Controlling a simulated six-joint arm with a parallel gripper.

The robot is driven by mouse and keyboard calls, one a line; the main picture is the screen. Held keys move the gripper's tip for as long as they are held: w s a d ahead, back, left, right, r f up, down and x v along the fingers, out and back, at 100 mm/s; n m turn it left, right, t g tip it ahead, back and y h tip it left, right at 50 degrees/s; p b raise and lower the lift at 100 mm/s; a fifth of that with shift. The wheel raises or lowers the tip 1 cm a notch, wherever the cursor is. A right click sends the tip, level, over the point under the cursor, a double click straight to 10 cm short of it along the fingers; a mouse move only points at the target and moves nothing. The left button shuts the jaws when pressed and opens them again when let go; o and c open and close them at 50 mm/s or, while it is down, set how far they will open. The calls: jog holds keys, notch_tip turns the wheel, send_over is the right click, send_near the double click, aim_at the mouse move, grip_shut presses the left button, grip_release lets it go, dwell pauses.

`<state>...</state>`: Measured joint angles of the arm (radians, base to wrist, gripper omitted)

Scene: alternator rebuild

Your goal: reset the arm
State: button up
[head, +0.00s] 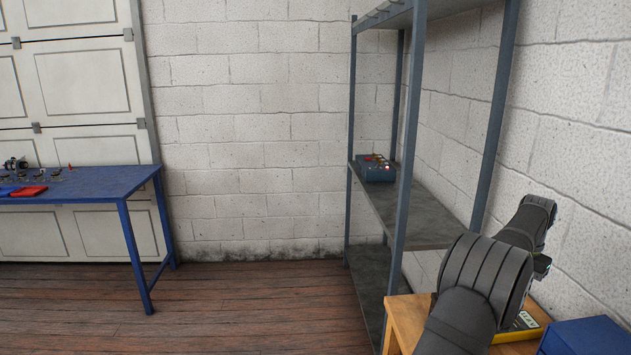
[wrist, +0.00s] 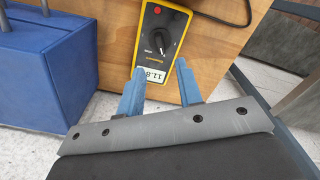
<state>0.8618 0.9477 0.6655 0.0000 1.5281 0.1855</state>
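My gripper (wrist: 157,90) shows in the wrist view with its two blue fingers spread apart and nothing between them. It is open above the wooden surface, close to a yellow multimeter (wrist: 163,38) with a dark dial and a small display reading about 11.8. In the head view my arm reaches up from the lower right, and its fingers are hidden there. Part of the yellow multimeter (head: 520,324) shows behind my arm on a wooden stand (head: 407,310).
A blue box (head: 585,338) stands to the right of the multimeter; it also shows in the wrist view (wrist: 55,75). A grey metal shelf (head: 440,220) stands beside my arm and holds a blue device (head: 377,172). A blue workbench (head: 100,180) with small parts is far left. Open floor lies between.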

notch_tip(320, 180, up, 9)
notch_tip(320, 180, down, 17)
jog(key=shift+r, duration=0.1)
jog(key=shift+f, duration=0.3)
jog(key=n, duration=0.5)
jog(key=shift+n, duration=0.4)
jog(key=n, duration=0.6)
jog(key=shift+r, duration=1)
jog(key=shift+f, duration=0.1)
